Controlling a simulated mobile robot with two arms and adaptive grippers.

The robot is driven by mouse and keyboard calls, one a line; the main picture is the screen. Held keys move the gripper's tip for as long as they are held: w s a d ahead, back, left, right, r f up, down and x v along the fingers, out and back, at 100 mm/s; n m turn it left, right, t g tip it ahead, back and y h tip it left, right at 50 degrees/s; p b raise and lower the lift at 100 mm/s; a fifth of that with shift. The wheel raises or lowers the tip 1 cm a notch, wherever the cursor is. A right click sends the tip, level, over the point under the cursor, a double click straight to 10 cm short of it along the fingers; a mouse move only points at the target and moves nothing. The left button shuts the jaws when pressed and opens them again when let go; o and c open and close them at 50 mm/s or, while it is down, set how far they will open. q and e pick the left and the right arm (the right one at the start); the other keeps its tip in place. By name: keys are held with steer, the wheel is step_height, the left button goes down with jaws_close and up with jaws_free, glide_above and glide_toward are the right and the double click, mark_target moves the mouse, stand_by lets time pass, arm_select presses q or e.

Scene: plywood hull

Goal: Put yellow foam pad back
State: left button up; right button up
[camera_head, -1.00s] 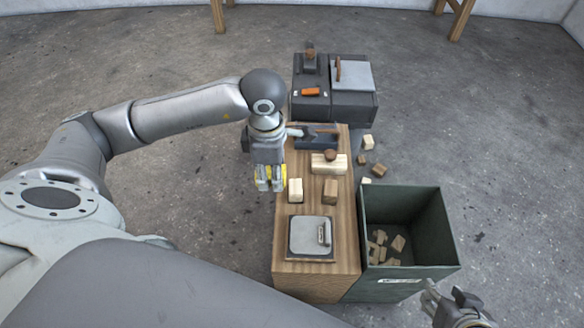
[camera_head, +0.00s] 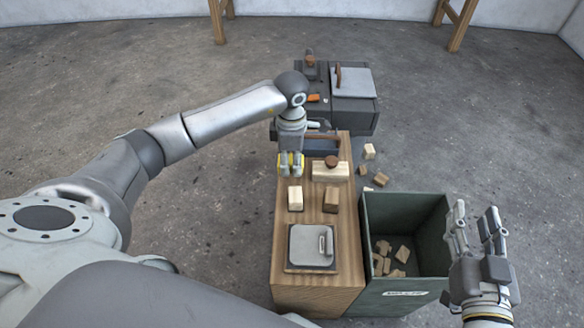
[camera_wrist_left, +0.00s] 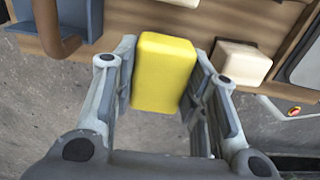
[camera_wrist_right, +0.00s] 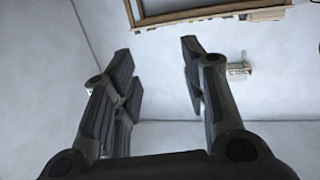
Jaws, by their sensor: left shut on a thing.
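The yellow foam pad (camera_wrist_left: 165,72) is a rounded block held between the two fingers of my left gripper (camera_wrist_left: 166,85). In the left wrist view, bare floor lies below the pad's near part. My right gripper (camera_head: 475,212) is open and empty, raised by the green bin's right side. It also shows open in the right wrist view (camera_wrist_right: 158,55).
On the bench are a blue-grey tray (camera_head: 321,147), a wooden block with a round knob (camera_head: 330,170), a pale block (camera_head: 295,198), a brown block (camera_head: 331,198) and a grey-lidded plate (camera_head: 311,246). The green bin (camera_head: 430,238) holds wooden scraps. Dark cases (camera_head: 352,112) stand behind.

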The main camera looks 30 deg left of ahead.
arm_select(q)
steer(key=f, duration=0.1)
steer(key=f+b, duration=0.1)
steer(key=f, duration=0.1)
steer(key=shift+w+f, duration=0.2)
steer(key=shift+f, duration=0.05)
arm_select(e)
step_height(320, 180, up, 6)
steer(key=t+y, duration=0.1)
steer(key=t, duration=0.2)
steer(key=shift+a+r+t, duration=0.2)
steer(key=shift+a+t, duration=0.1)
steer(key=shift+a, duration=0.15)
arm_select(q)
steer(key=shift+f, duration=0.15)
arm_select(e)
steer(key=shift+r, duration=0.1)
arm_select(q)
steer(key=o, duration=0.9)
arm_select(e)
steer(key=shift+s+r+t, duration=0.1)
steer(key=shift+r+t, duration=0.15)
steer(key=shift+t, duration=0.05)
